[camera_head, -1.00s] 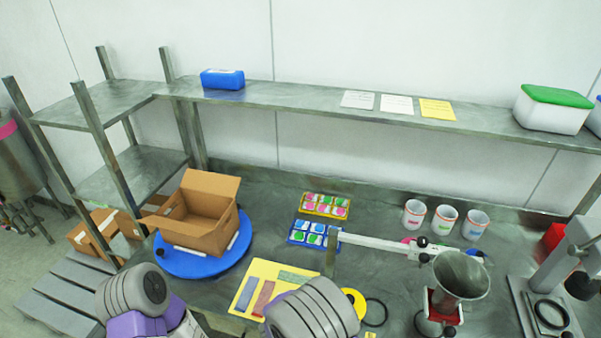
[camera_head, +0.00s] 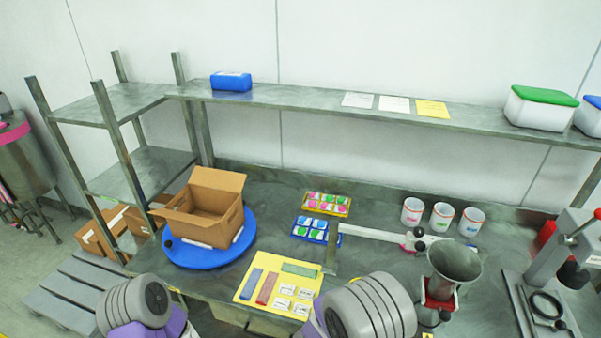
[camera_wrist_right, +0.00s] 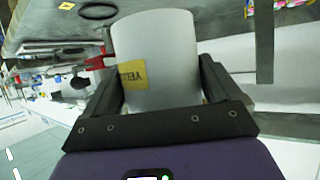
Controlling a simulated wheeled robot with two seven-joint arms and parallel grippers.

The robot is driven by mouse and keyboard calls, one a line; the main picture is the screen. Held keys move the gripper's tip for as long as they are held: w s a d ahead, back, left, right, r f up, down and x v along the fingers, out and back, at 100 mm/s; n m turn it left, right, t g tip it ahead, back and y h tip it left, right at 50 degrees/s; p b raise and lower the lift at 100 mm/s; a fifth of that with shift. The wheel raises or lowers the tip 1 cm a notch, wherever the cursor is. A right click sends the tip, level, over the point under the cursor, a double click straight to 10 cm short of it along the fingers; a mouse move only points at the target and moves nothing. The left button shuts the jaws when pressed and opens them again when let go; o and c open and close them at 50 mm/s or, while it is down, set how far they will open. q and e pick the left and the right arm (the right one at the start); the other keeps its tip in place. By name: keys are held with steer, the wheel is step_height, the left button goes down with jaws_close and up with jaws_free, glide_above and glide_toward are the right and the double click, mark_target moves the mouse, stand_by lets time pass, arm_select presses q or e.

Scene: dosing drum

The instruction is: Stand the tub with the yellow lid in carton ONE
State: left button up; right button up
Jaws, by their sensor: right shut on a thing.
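The tub (camera_wrist_right: 155,40), a white cylinder with a yellow label reading "YELL…", is between the fingers of my right gripper (camera_wrist_right: 158,78) in the right wrist view. The gripper is shut on it. Its lid cannot be made out there. In the head view my right arm hides the tub and that gripper. An open brown carton (camera_head: 218,226) stands on a blue round turntable (camera_head: 206,255) at the left of the bench, flaps spread. I cannot read a number on it. My left arm shows at lower left, but its gripper is out of view.
A yellow sheet (camera_head: 245,291) with colored strips and cards lies right of the turntable. Behind are trays of colored pieces (camera_head: 325,204) and white mugs (camera_head: 441,217). A metal funnel (camera_head: 454,264) and a press stand (camera_head: 545,285) are at right. Another carton (camera_head: 100,238) sits low at left.

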steer(key=shift+w+d+f+n+t+y+b, duration=0.2)
steer(key=shift+w+d+n+t+y, duration=0.1)
steer(key=shift+w+d+n+y, duration=0.15)
steer(key=shift+w+d+f+n+t+y+b, duration=0.1)
steer(key=shift+w+d+n+t+y+b, duration=0.05)
steer(key=shift+w+d+n+t+y, duration=0.3)
steer(key=shift+w+d+f+n+t+y+b, duration=0.2)
steer(key=shift+w+d+n+t+y+b, duration=0.15)
steer(key=shift+n+y, duration=0.5)
steer(key=n+y, duration=0.2)
steer(key=f+n+t+y+b, duration=0.1)
steer(key=shift+s+d, duration=0.1)
steer(key=shift+s, duration=0.15)
steer(key=shift+s+a+f+n+y, duration=0.15)
steer(key=shift+s+n+y, duration=0.2)
steer(key=shift+n+y, duration=0.15)
steer(key=shift+s+a+f+n+y, duration=0.15)
steer(key=shift+s+n+y, duration=0.2)
steer(key=shift+y, duration=0.1)
steer(key=shift+s+a, duration=0.1)
steer(key=shift+a, duration=0.05)
